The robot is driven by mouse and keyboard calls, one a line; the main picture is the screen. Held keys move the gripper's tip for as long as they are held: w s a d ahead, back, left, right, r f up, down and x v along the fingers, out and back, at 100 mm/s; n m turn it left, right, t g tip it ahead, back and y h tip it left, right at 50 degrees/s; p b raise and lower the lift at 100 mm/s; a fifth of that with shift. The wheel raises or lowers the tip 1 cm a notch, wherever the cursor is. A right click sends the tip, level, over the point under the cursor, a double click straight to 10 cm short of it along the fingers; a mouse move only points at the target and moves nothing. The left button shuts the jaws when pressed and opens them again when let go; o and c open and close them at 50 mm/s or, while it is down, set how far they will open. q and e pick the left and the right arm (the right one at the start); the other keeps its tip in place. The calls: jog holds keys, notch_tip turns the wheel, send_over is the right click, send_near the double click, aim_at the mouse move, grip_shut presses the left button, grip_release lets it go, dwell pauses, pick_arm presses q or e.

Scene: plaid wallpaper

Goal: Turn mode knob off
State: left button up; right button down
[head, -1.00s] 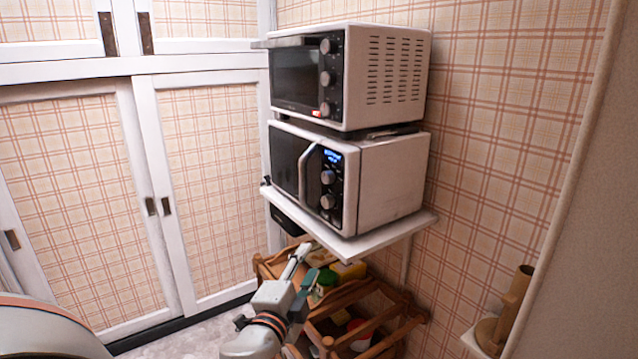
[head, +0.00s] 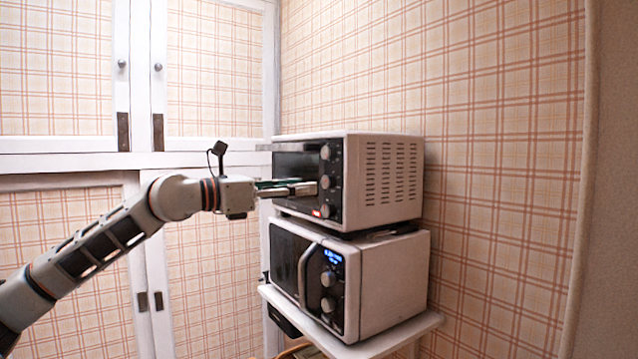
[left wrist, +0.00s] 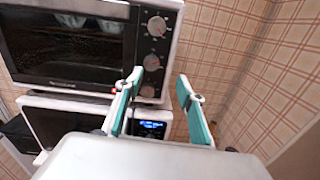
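A white toaster oven (head: 385,180) with a black front sits on top of a white microwave (head: 390,280). Its right-hand panel has a top knob (head: 326,152), a middle knob (head: 325,181) and a bottom knob (head: 326,211); I cannot read which is the mode knob. The left wrist view also shows the top knob (left wrist: 156,26), middle knob (left wrist: 152,62) and bottom knob (left wrist: 147,91). My left gripper (head: 313,188) is in front of the panel near the middle knob. In the left wrist view its teal-padded fingers (left wrist: 162,84) are apart and empty. My right gripper is not in view.
The microwave has a curved door handle (head: 304,272), a lit blue display (head: 333,257) and two knobs. It stands on a white wall shelf (head: 385,343). White-framed plaid cupboards (head: 215,240) are at the left. A plaid wall (head: 490,150) is at the right.

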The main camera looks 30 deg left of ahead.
aim_at(325, 181)
pick_arm(q)
jog(key=shift+y, duration=0.3)
jog(key=w+p, duration=0.1)
jog(key=w, duration=0.1)
jog(key=w+p, duration=0.1)
jog(key=w, duration=0.1)
jog(key=w+d+p, duration=0.1)
jog(key=w, duration=0.1)
jog(key=shift+r, duration=0.4)
jog(key=shift+w+d+f, duration=0.1)
jog(key=shift+w+d, duration=0.1)
jog(key=shift+w, duration=0.35)
grip_shut()
